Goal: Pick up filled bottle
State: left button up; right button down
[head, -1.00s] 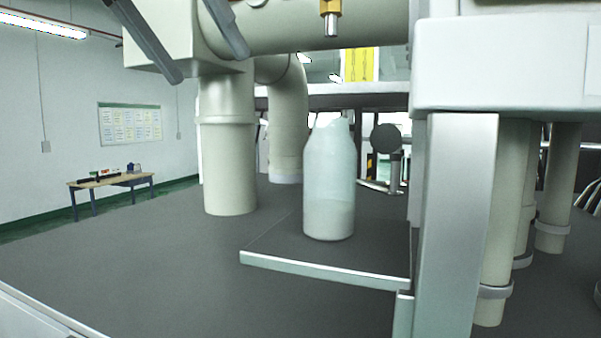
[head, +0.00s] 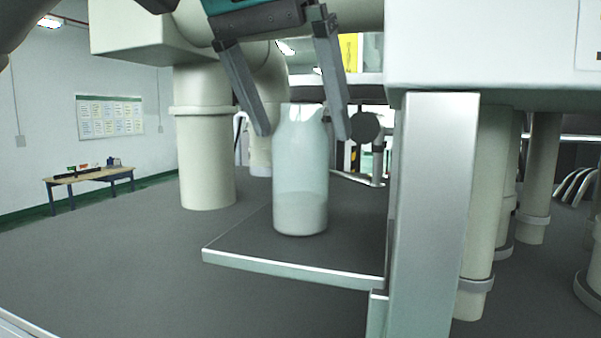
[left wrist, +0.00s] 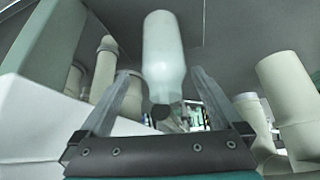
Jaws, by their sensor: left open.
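The filled bottle (head: 301,175) is translucent white, with whitish contents in its lower part. It stands upright on a small dark platform with a pale metal edge (head: 290,270). My left gripper (head: 303,137) reaches in from above with its two fingers spread wide. In the head view the fingertips appear on either side of the bottle's neck and shoulder. In the left wrist view the bottle (left wrist: 163,60) lies between and beyond the open fingers (left wrist: 162,78). I cannot tell whether either finger touches it. My right gripper is not in view.
A white machine housing with a pale upright post (head: 428,220) stands close to the right of the platform. A thick cream pipe (head: 205,150) stands behind left. A wooden table (head: 90,178) is far left by the wall. The grey floor at left is clear.

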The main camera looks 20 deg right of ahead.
aim_at(300, 152)
pick_arm(q)
jog(key=x, duration=0.5)
jog(key=shift+w+a+f+p, duration=0.1)
jog(key=shift+a+f+p, duration=0.15)
jog(key=shift+a+p, duration=0.1)
jog(key=c, duration=1.3)
jog(key=shift+r, duration=0.1)
jog(key=shift+c, duration=0.6)
jog(key=shift+r, duration=0.15)
